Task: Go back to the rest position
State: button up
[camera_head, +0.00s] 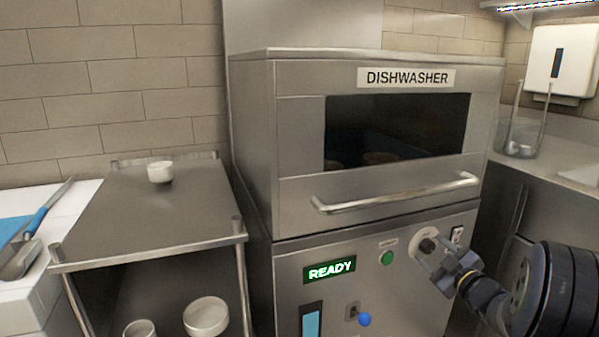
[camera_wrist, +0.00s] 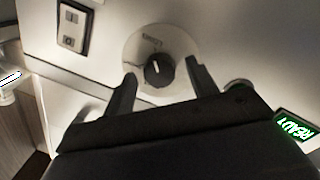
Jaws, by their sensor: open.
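My gripper (camera_head: 434,262) is at the front panel of the dishwasher (camera_head: 300,208), in the lower right of the head view. In the wrist view its two fingers (camera_wrist: 160,82) stand apart, one on each side of a black dial (camera_wrist: 158,70) with a white pointer line. The dial also shows in the head view (camera_head: 428,245), just beyond the fingertips. I cannot tell whether the fingers touch it. Nothing is held.
The dishwasher door is closed, with a bar handle (camera_head: 395,193) above the panel. A green READY display (camera_head: 329,270), green button (camera_head: 387,258) and blue-tipped lever (camera_head: 364,319) are left of my gripper. A metal shelf (camera_head: 110,225) bears a white cup (camera_head: 160,172). A counter (camera_head: 562,160) stands right.

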jog(key=shift+f, duration=0.15)
jog(key=shift+s+d+r+n, duration=0.15)
jog(key=shift+s+r+n, duration=0.05)
jog(key=shift+s+n, duration=0.15)
jog(key=shift+s+d, duration=0.15)
jog(key=shift+s, duration=0.45)
jog(key=shift+f, duration=0.15)
